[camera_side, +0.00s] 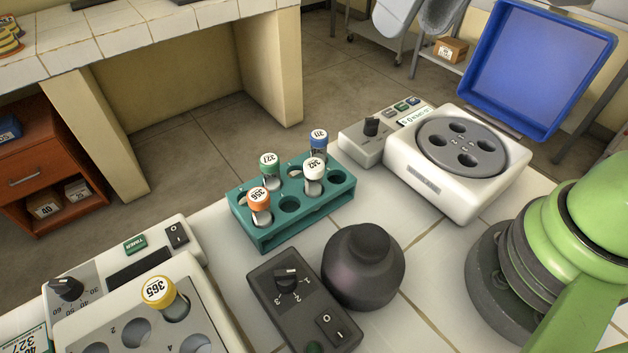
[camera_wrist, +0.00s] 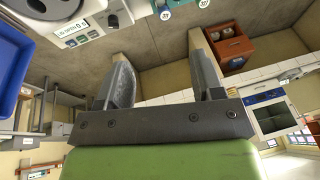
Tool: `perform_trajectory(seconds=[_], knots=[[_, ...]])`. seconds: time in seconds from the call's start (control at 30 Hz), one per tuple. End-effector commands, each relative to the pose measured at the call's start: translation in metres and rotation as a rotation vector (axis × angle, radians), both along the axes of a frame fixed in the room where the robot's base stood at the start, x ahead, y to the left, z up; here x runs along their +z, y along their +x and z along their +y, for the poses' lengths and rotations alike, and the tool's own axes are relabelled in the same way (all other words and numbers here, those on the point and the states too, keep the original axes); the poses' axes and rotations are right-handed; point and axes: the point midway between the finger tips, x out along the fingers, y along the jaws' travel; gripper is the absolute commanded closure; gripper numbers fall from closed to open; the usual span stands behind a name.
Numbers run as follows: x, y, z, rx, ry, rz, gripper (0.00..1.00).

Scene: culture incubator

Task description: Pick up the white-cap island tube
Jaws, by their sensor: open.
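The white-cap tube (camera_side: 313,175) stands upright in the teal rack (camera_side: 277,236) in the side view. Its cap carries a number label. An orange-cap tube (camera_side: 259,201), a green-cap tube (camera_side: 270,168) and a blue-cap tube (camera_side: 318,142) share the rack. My gripper (camera_wrist: 160,62) shows in the wrist view, with its two dark fingers spread apart and nothing between them. It is outside the side view, so its distance to the white-cap tube cannot be told. I cannot make out the white-cap tube in the wrist view.
A dark round device (camera_side: 363,268) and a switch box (camera_side: 290,305) stand in front of the rack. A white centrifuge (camera_side: 455,190) with an open blue lid (camera_side: 540,65) is at right. A block (camera_side: 95,338) with a yellow-cap tube (camera_side: 160,297) is at lower left.

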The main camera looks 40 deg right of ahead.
Motion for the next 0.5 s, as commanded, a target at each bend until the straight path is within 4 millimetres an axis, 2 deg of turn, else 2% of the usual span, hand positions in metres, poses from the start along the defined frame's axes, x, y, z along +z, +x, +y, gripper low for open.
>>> perform_trajectory(seconds=[0.1,0.2,0.33,0.5], knots=[[-0.032,0.026,0.027,0.100,-0.061,0.094,0.39],[-0.060,0.040,0.047,0.174,-0.111,0.156,0.39],[-0.092,0.050,0.067,0.247,-0.161,0.213,0.39],[-0.115,0.054,0.079,0.293,-0.195,0.247,0.39]])
